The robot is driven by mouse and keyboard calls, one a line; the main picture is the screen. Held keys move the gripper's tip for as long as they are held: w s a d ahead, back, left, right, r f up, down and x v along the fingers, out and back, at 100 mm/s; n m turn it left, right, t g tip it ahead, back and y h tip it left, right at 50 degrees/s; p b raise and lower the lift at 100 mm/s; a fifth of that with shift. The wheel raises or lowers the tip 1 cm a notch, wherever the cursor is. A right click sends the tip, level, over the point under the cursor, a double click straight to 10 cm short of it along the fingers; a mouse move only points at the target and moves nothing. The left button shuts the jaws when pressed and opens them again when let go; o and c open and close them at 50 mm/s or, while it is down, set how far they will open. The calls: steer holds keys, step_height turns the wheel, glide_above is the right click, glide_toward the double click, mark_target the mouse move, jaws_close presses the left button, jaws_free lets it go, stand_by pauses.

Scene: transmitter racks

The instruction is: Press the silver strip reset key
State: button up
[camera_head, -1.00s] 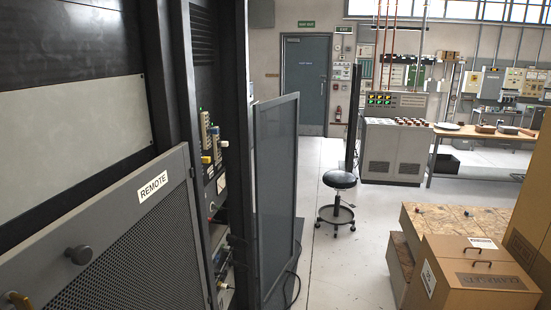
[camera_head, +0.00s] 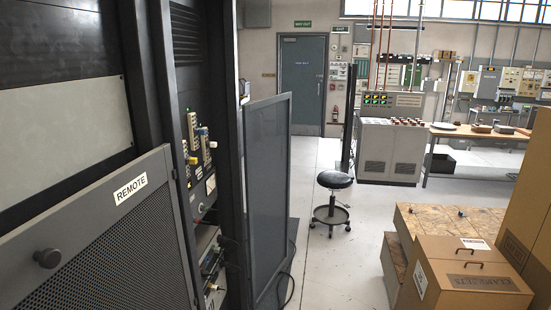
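The silver strip reset key cannot be made out in this view. A tall dark rack (camera_head: 134,60) stands at the left, with a narrow panel of small modules (camera_head: 193,128), knobs and cables seen at a steep angle. A yellow knob (camera_head: 192,161) and pale strips stand out on that panel, but its small keys are too small to tell apart. My gripper is not in view.
A grey mesh door marked REMOTE (camera_head: 110,245) fills the lower left. A dark mesh door (camera_head: 268,190) stands open beside the rack. A black stool (camera_head: 334,180) and cardboard boxes (camera_head: 462,277) stand right. Pale floor (camera_head: 335,255) is clear between.

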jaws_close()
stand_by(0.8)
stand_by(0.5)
